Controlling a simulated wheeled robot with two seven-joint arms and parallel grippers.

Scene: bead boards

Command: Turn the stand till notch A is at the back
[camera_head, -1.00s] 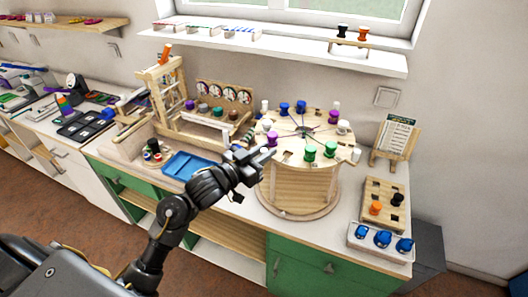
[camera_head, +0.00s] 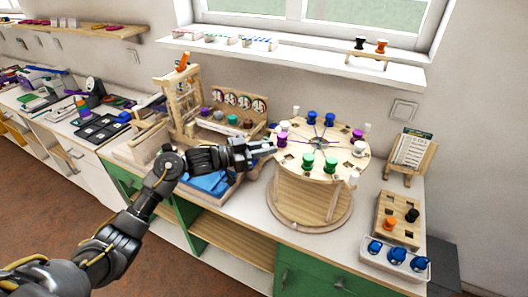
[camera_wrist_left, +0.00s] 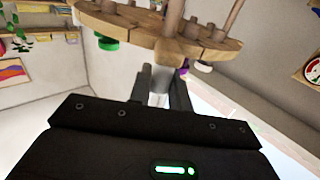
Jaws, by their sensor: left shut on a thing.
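The stand is a round wooden turntable (camera_head: 297,150) on a drum-shaped base, with white, blue, purple and green spools around its top. My left gripper (camera_head: 268,147) is at its left rim, shut on a rim handle of the stand. In the left wrist view, the fingers (camera_wrist_left: 160,97) close around a pale handle just below the wooden rim (camera_wrist_left: 120,30). Notch A cannot be made out at this size. My right gripper is not in view.
A blue tray (camera_head: 207,182) lies left of the stand, partly behind my arm. A wooden frame (camera_head: 185,105) stands behind it. To the right are a card on an easel (camera_head: 411,150), a holed wooden block (camera_head: 398,212) and a white tray with blue spools (camera_head: 394,265).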

